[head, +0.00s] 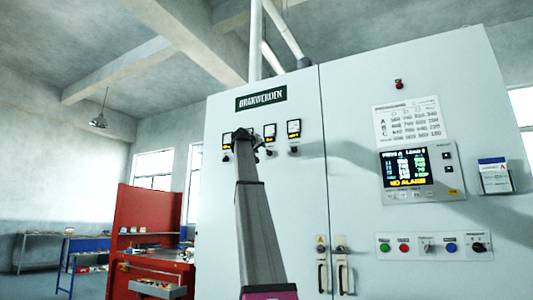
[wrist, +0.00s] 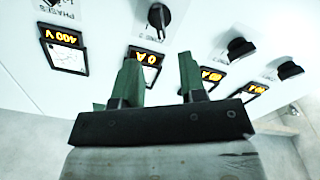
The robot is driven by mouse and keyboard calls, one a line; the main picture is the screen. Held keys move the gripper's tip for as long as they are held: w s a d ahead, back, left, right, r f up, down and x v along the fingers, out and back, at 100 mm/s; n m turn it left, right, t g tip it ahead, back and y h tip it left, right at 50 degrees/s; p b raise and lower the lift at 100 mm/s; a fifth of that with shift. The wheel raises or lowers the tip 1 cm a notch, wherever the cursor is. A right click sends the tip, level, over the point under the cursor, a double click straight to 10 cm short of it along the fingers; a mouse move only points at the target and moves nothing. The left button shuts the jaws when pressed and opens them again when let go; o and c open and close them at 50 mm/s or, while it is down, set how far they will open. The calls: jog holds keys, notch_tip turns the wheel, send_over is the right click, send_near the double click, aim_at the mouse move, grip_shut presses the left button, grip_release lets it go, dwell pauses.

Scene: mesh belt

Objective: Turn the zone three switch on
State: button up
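A row of small panel meters with black dial switches runs across the pale cabinet (head: 400,90). In the wrist view, where the lettering is upside down, one black switch (wrist: 159,17) is by the "0 A" meter (wrist: 145,57). Two more black switches (wrist: 240,48) and (wrist: 289,70) are to its right. I cannot read which one is zone three. My gripper (wrist: 159,65) is open and empty, its green fingers in front of the meter row, apart from the switches as far as I can tell. In the head view my gripper (head: 243,135) hides part of the row.
A "400 V" meter (wrist: 64,48) is at the left of the wrist view. A display panel (head: 420,172) reads "NO ALARM", above a strip of buttons (head: 434,246). Two door handles (head: 342,270) stick out low on the cabinet. A red workbench (head: 150,240) stands to the left.

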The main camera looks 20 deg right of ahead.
aim_at(267, 151)
jog(key=x, duration=0.8)
jog(key=shift+w+d, duration=0.15)
grip_shut()
